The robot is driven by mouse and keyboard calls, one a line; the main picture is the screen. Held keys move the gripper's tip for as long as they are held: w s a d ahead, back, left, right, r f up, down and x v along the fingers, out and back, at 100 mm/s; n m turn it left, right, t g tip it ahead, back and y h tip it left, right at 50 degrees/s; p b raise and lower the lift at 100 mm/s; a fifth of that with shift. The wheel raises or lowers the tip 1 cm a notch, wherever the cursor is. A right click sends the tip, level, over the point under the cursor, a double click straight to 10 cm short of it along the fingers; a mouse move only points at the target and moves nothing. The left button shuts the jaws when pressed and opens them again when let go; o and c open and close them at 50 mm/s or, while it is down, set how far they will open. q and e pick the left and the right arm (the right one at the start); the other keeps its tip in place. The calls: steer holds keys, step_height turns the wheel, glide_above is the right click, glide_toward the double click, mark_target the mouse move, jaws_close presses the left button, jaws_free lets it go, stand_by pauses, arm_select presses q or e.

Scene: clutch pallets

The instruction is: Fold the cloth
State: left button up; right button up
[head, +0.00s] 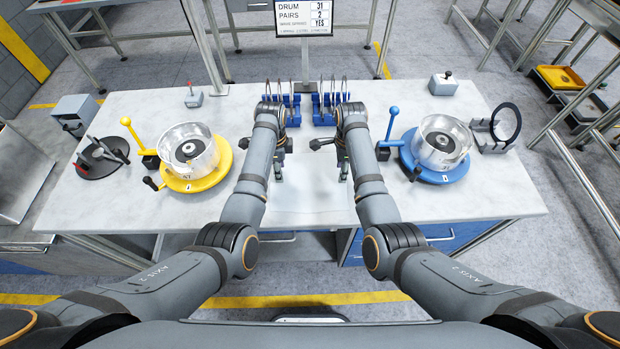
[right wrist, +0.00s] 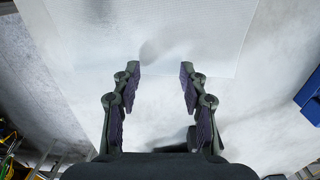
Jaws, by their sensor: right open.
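A thin white cloth (head: 312,203) lies flat on the pale worktable between my two arms, hard to tell from the tabletop. In the right wrist view the cloth (right wrist: 195,30) fills the upper middle, with a straight edge and a corner to the right. My right gripper (head: 342,174) points down over the table near the cloth's right side. In its wrist view the right gripper (right wrist: 160,72) has its fingers wide apart with nothing between them. My left gripper (head: 278,174) points down near the cloth's left side; its fingers are too small to read.
A drum on a yellow base (head: 187,178) stands left, and a drum on a blue base (head: 433,173) stands right. Blue racks with discs (head: 330,108) stand behind my grippers, below a sign (head: 303,18). A dark ring on a stand (head: 505,123) is far right. The front middle is clear.

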arm_select(q)
steer(key=shift+s+a+f, duration=0.55)
steer(key=shift+s+a, duration=0.1)
steer(key=shift+s, duration=0.25)
arm_select(e)
steer(key=shift+s+a+f, duration=0.4)
steer(key=shift+s+a, duration=0.2)
steer(key=shift+s, duration=0.25)
arm_select(q)
steer(key=shift+w+d+f, duration=0.35)
steer(key=shift+w+d, duration=0.05)
steer(key=shift+w, duration=0.1)
arm_select(e)
steer(key=shift+w+d+f, duration=0.35)
steer(key=shift+w+f, duration=0.1)
arm_select(q)
steer(key=shift+s+a, duration=0.25)
arm_select(e)
steer(key=shift+s+a+r, duration=0.2)
steer(key=shift+s+r, duration=0.05)
arm_select(q)
steer(key=shift+w+d+f, duration=0.1)
steer(key=shift+d, duration=0.05)
arm_select(e)
steer(key=shift+w+d+f, duration=0.1)
steer(key=shift+f, duration=0.15)
arm_select(q)
steer(key=shift+c, duration=0.5)
arm_select(e)
steer(key=shift+c, duration=0.5)
